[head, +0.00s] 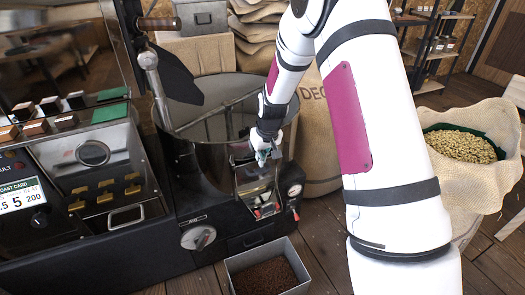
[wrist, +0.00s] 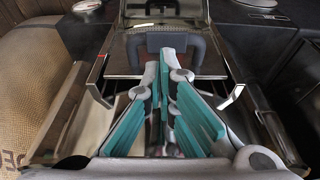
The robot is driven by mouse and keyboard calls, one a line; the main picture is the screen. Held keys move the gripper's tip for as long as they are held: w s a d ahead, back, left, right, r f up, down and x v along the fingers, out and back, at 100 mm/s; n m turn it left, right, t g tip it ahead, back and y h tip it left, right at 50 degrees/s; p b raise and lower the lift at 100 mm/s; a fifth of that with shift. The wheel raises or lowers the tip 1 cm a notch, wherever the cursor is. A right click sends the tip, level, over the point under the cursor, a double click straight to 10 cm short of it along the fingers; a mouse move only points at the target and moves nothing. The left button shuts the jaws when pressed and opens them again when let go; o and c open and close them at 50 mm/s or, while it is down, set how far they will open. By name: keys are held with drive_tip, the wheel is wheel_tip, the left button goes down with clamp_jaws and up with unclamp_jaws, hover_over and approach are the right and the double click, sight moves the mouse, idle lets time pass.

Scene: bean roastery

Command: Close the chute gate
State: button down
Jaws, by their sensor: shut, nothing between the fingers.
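My gripper (head: 264,156) is at the front of the round steel cooling drum (head: 212,150), at the chute. In the wrist view its teal-padded fingers (wrist: 165,62) are shut and empty, with the tips close together. Just beyond the tips is a metal plate with a dark U-shaped handle (wrist: 184,46), which looks like the chute gate. The fingertips overlap the handle in the picture; I cannot tell whether they touch it. Metal side rails with red-marked ends (wrist: 97,68) flank the fingers. In the head view my gripper partly hides the gate.
A grey bin of dark beans (head: 268,274) stands on the floor below the chute. A gauge (head: 295,190) is right of the chute. A burlap sack of pale beans (head: 462,147) stands at the right. The roaster panel (head: 95,165) fills the left.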

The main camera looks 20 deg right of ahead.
sight(263, 171)
drive_tip(key=shift+f, duration=0.9)
wheel_tip(263, 171, down, 6)
drive_tip(key=b, duration=0.3)
drive_tip(key=shift+f+b, duration=0.25)
drive_tip(key=shift+b, duration=0.05)
